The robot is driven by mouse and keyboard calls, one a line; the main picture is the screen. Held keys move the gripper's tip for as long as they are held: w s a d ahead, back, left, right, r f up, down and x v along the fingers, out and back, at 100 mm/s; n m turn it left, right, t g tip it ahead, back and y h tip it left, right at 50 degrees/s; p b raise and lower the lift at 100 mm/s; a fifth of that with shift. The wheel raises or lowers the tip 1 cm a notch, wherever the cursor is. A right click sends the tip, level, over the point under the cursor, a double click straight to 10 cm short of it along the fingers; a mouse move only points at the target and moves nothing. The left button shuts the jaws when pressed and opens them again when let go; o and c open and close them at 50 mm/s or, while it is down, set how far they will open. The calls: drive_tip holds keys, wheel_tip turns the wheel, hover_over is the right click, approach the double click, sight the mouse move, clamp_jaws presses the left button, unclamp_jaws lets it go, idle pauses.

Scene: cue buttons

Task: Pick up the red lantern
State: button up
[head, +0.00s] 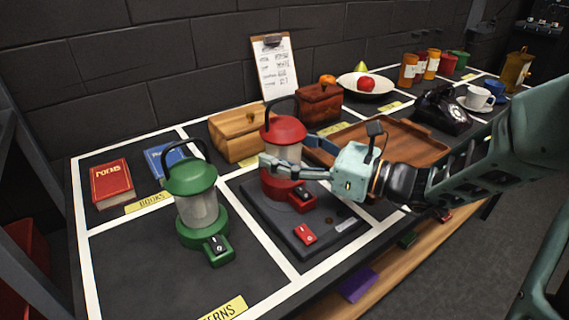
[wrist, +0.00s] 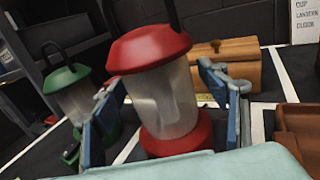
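The red lantern (head: 284,131) stands upright on a dark grey base plate (head: 262,222) on the table, with its black handle up. In the wrist view the red lantern (wrist: 165,95) fills the middle. My gripper (head: 288,156) is open around the lantern's glass body, one finger on each side. In the wrist view my gripper (wrist: 162,92) shows a gap on the right of the glass; the left finger is close to it, and I cannot tell if it touches. The near finger hides part of the lantern in the head view.
A green lantern (head: 195,200) stands to the left. Wooden boxes (head: 238,136) are behind the red lantern, and a brown tray (head: 412,143) lies to its right. A red switch (head: 305,234) sits on the plate's front.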

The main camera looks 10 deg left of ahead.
drive_tip(key=c, duration=1.5)
clamp_jaws()
drive_tip(key=shift+r, duration=0.25)
